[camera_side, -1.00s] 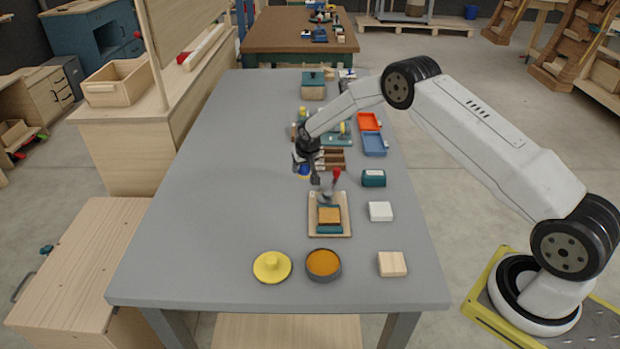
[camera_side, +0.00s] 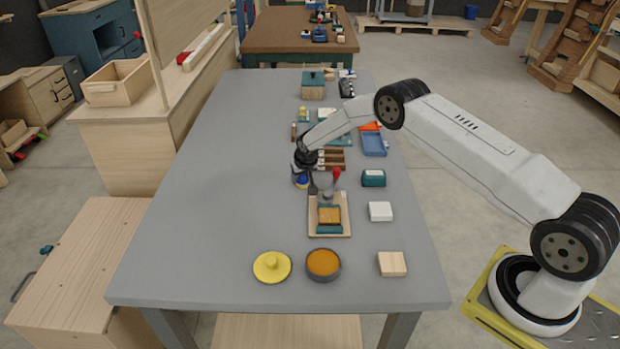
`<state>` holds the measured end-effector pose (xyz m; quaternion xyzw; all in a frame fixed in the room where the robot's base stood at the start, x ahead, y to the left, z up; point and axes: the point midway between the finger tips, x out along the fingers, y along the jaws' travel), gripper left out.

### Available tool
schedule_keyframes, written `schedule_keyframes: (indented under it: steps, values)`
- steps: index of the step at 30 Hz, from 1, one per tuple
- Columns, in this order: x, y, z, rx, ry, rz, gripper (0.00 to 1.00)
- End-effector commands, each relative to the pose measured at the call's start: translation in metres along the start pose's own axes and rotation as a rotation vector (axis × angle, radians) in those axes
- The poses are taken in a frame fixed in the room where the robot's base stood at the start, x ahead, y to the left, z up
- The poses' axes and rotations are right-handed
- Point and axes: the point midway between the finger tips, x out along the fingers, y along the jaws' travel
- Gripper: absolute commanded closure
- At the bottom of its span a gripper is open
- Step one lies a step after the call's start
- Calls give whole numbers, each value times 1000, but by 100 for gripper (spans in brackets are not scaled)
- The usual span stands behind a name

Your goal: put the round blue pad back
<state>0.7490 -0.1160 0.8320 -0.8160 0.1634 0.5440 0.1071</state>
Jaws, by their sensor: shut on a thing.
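The round blue pad (camera_side: 302,181) is at the lower end of my gripper (camera_side: 301,178), low over the grey table just left of the small wooden tray. My gripper is shut on it and points down. The fingers are small and dark, and partly hide the pad. I cannot tell whether the pad touches the table.
A wooden tray (camera_side: 314,228) holds an orange and teal block, with a grey piece and a red knob (camera_side: 337,174) behind it. A teal box (camera_side: 373,178), white block (camera_side: 380,211), yellow lid (camera_side: 272,267) and orange-filled bowl (camera_side: 323,265) stand near. The table's left side is clear.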

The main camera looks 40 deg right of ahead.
Motion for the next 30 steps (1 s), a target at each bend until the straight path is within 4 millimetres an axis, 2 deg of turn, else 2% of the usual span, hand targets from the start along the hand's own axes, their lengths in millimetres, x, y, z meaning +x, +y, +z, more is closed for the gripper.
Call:
schedule_keyframes:
  steps: [10,11,12,14,30]
  values:
    - [3,0,1,0,0,0,89]
    - [2,0,1,0,0,0,35]
    - [2,0,1,0,0,0,23]
    - [2,0,1,0,0,0,7]
    - [-4,0,0,0,0,0,7]
